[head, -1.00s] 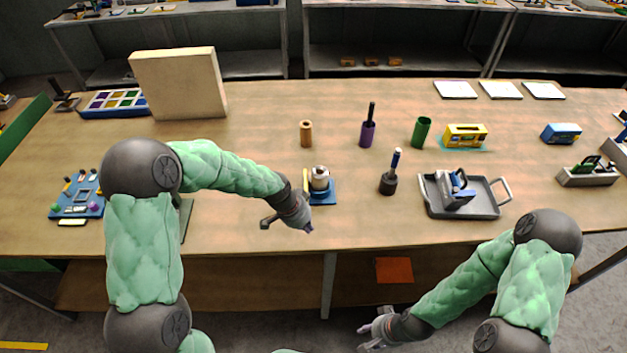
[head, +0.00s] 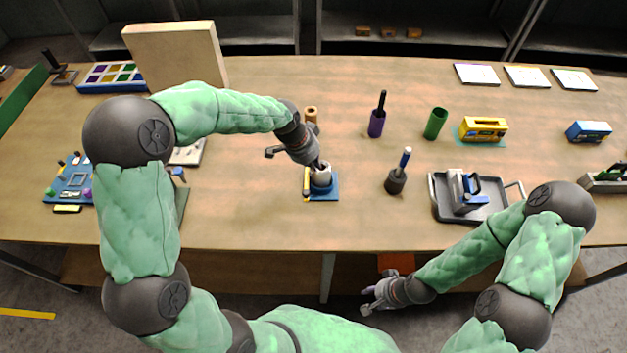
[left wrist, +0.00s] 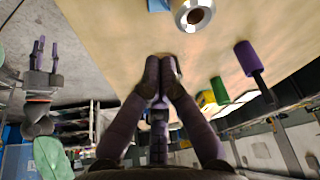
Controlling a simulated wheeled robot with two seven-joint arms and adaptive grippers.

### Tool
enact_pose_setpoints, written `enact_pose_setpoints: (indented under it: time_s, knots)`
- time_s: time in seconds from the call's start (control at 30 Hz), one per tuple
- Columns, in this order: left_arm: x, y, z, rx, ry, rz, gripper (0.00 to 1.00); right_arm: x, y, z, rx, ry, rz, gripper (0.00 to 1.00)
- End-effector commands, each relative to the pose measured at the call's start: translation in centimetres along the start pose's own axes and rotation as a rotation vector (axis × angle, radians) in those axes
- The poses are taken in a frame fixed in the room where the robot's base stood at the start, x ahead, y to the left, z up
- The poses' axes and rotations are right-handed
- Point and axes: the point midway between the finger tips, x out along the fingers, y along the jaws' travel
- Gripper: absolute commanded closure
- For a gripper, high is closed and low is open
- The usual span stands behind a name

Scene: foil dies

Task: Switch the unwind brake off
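A small device with a blue base (head: 332,193) stands in the middle of the table. It carries a pale round metal body (head: 322,180) and a yellow bar (head: 307,184) along its left side. My left gripper (head: 321,165) is over the device, its fingertips close to the top of the round body; I cannot tell if they touch. The left wrist view shows the fingers (left wrist: 161,65) together with nothing between them, and a round metal part with a hole (left wrist: 194,14) beyond. My right gripper (head: 368,300) is low before the table's front edge, fingers apart and empty. I cannot tell which part is the unwind brake.
A dark holder with a blue handle (head: 397,181) stands right of the device, and a grey tray (head: 441,207) is further right. An orange cylinder (head: 311,114) stands behind. A blue panel with small controls (head: 60,190) lies far left, partly behind my arm.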

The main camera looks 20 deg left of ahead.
Motion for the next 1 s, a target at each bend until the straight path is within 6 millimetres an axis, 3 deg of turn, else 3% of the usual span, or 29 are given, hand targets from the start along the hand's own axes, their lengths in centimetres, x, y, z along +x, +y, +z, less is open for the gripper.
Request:
enact_pose_setpoints:
  time_s: [0.27, 0.77, 1.0]
  knots:
    - [1.5, 0.1, 0.1, 0.000, -0.002, 0.003, 1.00, 0.1, 0.1, -0.1, 0.000, 0.001, 0.000, 0.60]
    - [10.1, 0.1, 0.1, 0.000, -0.002, 0.002, 1.00, 0.9, 0.3, -0.1, 0.000, 0.001, 0.000, 0.60]
    - [9.5, -0.1, 2.8, -0.004, 0.000, -0.001, 1.00, 0.8, 0.3, -0.1, 0.000, 0.001, 0.000, 0.60]
